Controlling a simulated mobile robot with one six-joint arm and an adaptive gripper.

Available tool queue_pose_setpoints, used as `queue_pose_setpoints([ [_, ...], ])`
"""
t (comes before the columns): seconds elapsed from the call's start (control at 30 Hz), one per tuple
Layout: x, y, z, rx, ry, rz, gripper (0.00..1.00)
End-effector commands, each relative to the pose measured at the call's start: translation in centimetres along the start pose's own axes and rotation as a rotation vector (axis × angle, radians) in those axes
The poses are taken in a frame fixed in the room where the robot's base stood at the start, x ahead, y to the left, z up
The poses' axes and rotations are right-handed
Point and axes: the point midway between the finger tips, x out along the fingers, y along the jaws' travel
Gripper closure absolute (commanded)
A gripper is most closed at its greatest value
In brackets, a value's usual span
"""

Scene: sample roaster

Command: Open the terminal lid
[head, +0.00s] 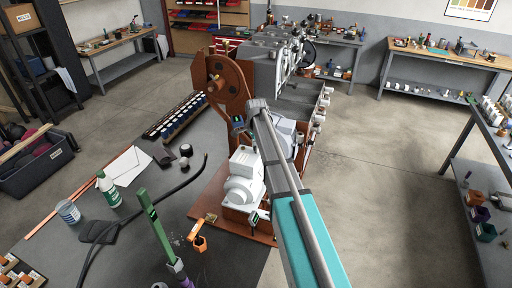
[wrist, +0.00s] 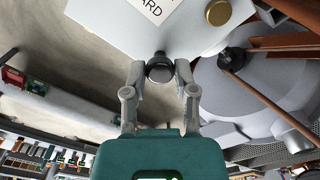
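In the wrist view a white box lid (wrist: 185,30) with a printed label, cut off at the picture edge and ending in "ARD", fills the top. A black round knob (wrist: 159,68) stands at its near edge, and a brass knob (wrist: 218,12) sits at the right. My gripper (wrist: 159,72) has its two fingers on either side of the black knob. Whether the fingertips touch it cannot be made out. In the head view my arm covers the gripper and most of the lid area, beside the white motor housing (head: 243,180).
A rust-brown wheel and frame (head: 222,82) rises beside my arm. Open concrete floor (head: 385,170) lies to the right.

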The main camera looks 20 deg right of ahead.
Motion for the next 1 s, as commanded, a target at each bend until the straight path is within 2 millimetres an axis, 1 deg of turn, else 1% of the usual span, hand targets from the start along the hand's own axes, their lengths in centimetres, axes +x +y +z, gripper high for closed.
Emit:
queue_pose_setpoints([
  [0.03,0.0,0.0,0.0,0.000,0.000,0.000,0.91],
  [0.07,0.0,0.0,0.0,0.000,0.000,0.000,0.96],
  [0.1,0.0,0.0,0.0,0.000,0.000,0.000,1.00],
  [0.57,-0.4,-0.3,0.2,0.000,-0.001,-0.001,1.00],
  [0.77,-1.3,-0.8,0.7,-0.001,-0.002,-0.002,1.00],
  [1.0,-2.6,-2.0,1.8,-0.001,-0.003,-0.003,1.00],
])
